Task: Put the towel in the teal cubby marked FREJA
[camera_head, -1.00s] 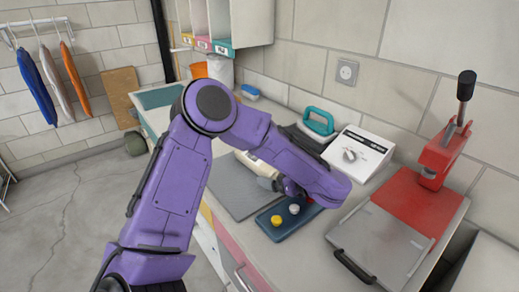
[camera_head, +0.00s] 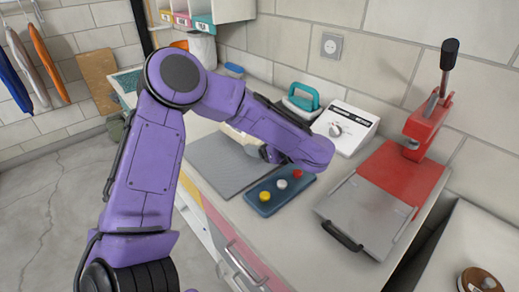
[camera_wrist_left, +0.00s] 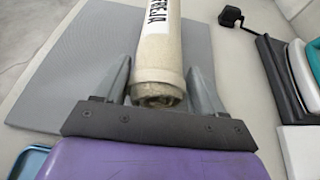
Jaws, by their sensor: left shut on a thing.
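The towel (camera_wrist_left: 159,55) is a rolled cream towel with a white label reading FREJA. In the left wrist view it lies between the two fingers of my left gripper (camera_wrist_left: 158,84), which is shut on it. In the head view my purple left arm hides most of the towel (camera_head: 239,135) and much of the left gripper (camera_head: 262,151); both are over the grey mat. The teal cubby (camera_head: 203,24) is the rightmost of the cubbies at the top, with a small label too small to read. My right gripper is not in view.
The grey mat (camera_head: 215,168) lies on the counter. A blue tray with coloured knobs (camera_head: 266,203), a teal-handled iron (camera_head: 302,99), a white control box (camera_head: 345,127) and a red press (camera_head: 400,185) stand nearby. Pink (camera_head: 181,19) and yellow (camera_head: 166,16) cubbies adjoin the teal one.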

